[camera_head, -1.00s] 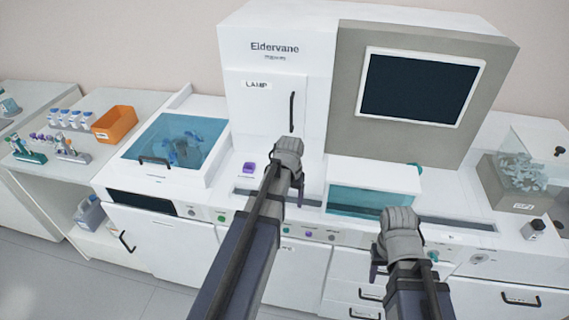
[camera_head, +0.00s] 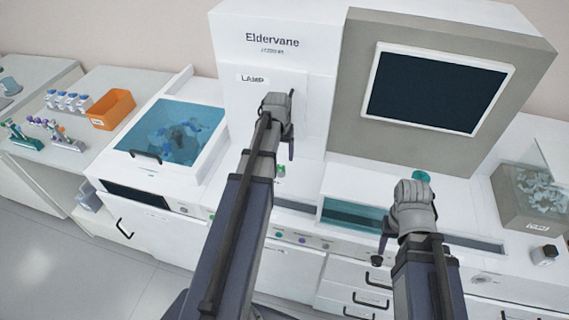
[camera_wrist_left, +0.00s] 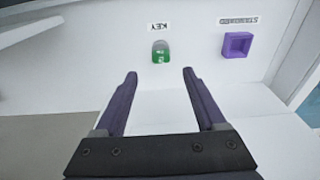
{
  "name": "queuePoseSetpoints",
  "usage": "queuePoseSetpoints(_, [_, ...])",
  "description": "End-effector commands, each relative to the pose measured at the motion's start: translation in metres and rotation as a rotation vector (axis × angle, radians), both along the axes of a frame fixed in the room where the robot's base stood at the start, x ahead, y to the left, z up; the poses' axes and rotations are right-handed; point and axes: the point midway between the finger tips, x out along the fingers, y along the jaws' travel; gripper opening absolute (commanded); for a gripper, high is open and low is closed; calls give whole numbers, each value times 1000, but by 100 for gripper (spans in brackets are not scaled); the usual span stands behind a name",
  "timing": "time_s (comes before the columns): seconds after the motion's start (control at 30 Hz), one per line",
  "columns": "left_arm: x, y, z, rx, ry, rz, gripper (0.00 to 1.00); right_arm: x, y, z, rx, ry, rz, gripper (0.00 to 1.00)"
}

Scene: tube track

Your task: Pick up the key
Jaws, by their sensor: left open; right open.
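A small green key piece with a grey top (camera_wrist_left: 160,52) sits by the KEY label on the white surface in the left wrist view. In the head view its green part (camera_head: 281,170) shows just below my left gripper (camera_head: 290,146). In the left wrist view the two dark fingers of my left gripper (camera_wrist_left: 160,75) are apart, with the key beyond their tips and between their lines, not touched. My right gripper (camera_head: 379,250) hangs over the front of the machine, empty; its fingers are partly hidden by its wrist.
A purple square holder (camera_wrist_left: 237,45) sits right of the key in the left wrist view. The machine has a LAMP door (camera_head: 262,105), a dark screen (camera_head: 436,88) and a teal-windowed box (camera_head: 352,212). A blue-lidded basin (camera_head: 172,130) and an orange bin (camera_head: 112,110) stand left.

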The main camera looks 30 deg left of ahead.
Motion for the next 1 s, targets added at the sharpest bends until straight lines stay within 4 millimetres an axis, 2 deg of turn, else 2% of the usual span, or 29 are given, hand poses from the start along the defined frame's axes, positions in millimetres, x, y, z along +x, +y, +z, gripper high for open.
queuePoseSetpoints(0.17, [0,0,-5,0,0,0,72,0,0,-5,0,0,0,50])
queuePoseSetpoints(0.4, [3,1,-26,0,0,0,72,0,0,-26,0,0,-1,50])
queuePoseSetpoints(0.67, [3,1,-29,0,0,0,72,0,0,-29,0,0,-1,50])
queuePoseSetpoints(1.0, [5,3,-66,0,0,0,72,0,0,-66,0,0,-2,50])
